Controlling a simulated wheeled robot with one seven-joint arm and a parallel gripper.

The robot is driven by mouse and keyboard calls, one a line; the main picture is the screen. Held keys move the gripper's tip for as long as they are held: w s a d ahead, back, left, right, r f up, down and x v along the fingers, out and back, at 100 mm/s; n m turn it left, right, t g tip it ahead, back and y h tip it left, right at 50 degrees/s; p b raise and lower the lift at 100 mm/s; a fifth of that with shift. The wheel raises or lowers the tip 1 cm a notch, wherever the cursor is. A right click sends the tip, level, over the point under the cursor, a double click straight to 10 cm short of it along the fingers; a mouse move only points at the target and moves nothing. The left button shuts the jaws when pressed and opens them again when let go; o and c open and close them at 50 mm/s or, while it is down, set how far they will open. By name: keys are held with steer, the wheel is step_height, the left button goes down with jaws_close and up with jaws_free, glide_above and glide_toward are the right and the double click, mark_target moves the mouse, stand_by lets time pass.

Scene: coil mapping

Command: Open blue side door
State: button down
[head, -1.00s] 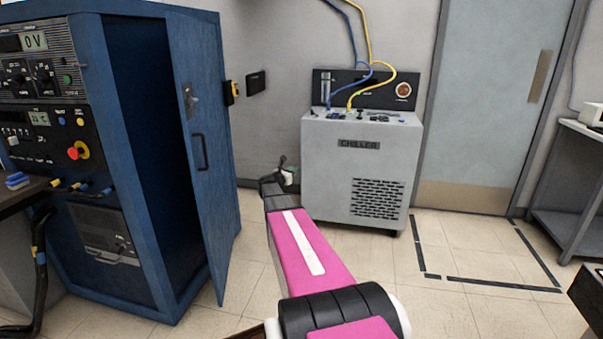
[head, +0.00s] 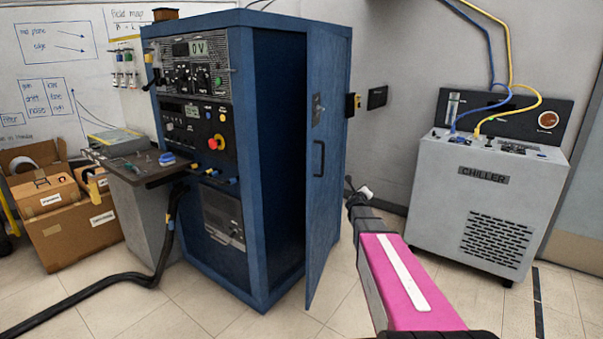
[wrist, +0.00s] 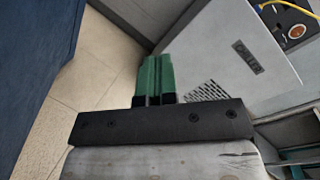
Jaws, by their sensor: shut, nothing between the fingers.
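The blue side door (head: 322,190) of the blue cabinet (head: 268,200) stands partly open, swung out toward me, with a dark gap between it and the cabinet's front frame. Its black handle (head: 319,158) and a latch plate above it face right. In the wrist view my gripper (wrist: 155,62) shows green fingers, closed together and empty, pointing at the floor and wall by the chiller. A blue surface (wrist: 35,60) fills the left edge there. In the head view my pink arm reaches up right of the door, apart from the handle; the fingers are not clearly seen.
A grey chiller (head: 482,205) with blue and yellow hoses stands right of the door; it also shows in the wrist view (wrist: 220,55). Cardboard boxes (head: 70,225), a small bench (head: 150,175) and a thick black cable (head: 90,295) lie left.

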steer(key=s+a+f+n+g+y, duration=0.3)
steer(key=s+a+f+n+g, duration=0.3)
steer(key=s+a+n, duration=0.65)
steer(key=s+a+f+n+g+y, duration=0.4)
steer(key=a+n, duration=0.6)
steer(key=n, duration=0.7)
steer(key=w+a+r+n+t+h, duration=0.1)
steer(key=a+r+n+h, duration=0.2)
steer(key=a+r+h, duration=0.8)
steer(key=w+a+r+n+h, duration=0.1)
steer(key=a+r+n+h, duration=0.35)
steer(key=a+r, duration=0.7)
steer(key=w+d+r, duration=0.1)
steer(key=d, duration=0.6)
steer(key=w+d+r, duration=0.1)
steer(key=d, duration=0.7)
steer(key=shift+w+d+r+m+h, duration=0.15)
steer(key=shift+w+r+m+h, duration=0.15)
steer(key=shift+r+h, duration=0.1)
steer(key=shift+d, duration=0.15)
